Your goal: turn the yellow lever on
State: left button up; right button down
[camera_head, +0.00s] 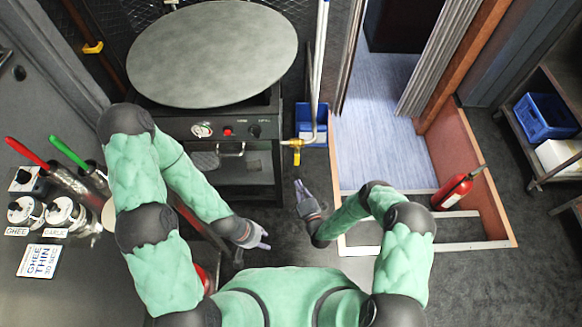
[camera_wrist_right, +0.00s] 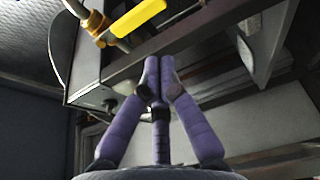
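The yellow lever (camera_head: 297,157) hangs below a brass valve on the gas pipe, just right of the stove front. In the right wrist view the yellow lever (camera_wrist_right: 138,17) shows at the top, slanting up to the right from its brass fitting. My right gripper (camera_head: 301,187) is just below the lever in the head view and apart from it. In the wrist view its purple fingertips (camera_wrist_right: 158,63) are together with nothing between them, below and right of the lever. My left gripper (camera_head: 262,240) is low near the stove, far from the lever; its finger opening is unclear.
The stove (camera_head: 220,165) carries a large round griddle (camera_head: 212,55). A blue bin (camera_head: 312,125) stands behind the valve. Another yellow handle (camera_head: 92,48) is on a pipe at upper left. A fire extinguisher (camera_head: 455,190) stands by the doorway at right.

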aim_at(297, 157)
pick_arm(q)
jog(key=shift+f+b, duration=1.65)
pick_arm(e)
jog(key=x, duration=1)
pick_arm(q)
jog(key=shift+r, duration=0.1)
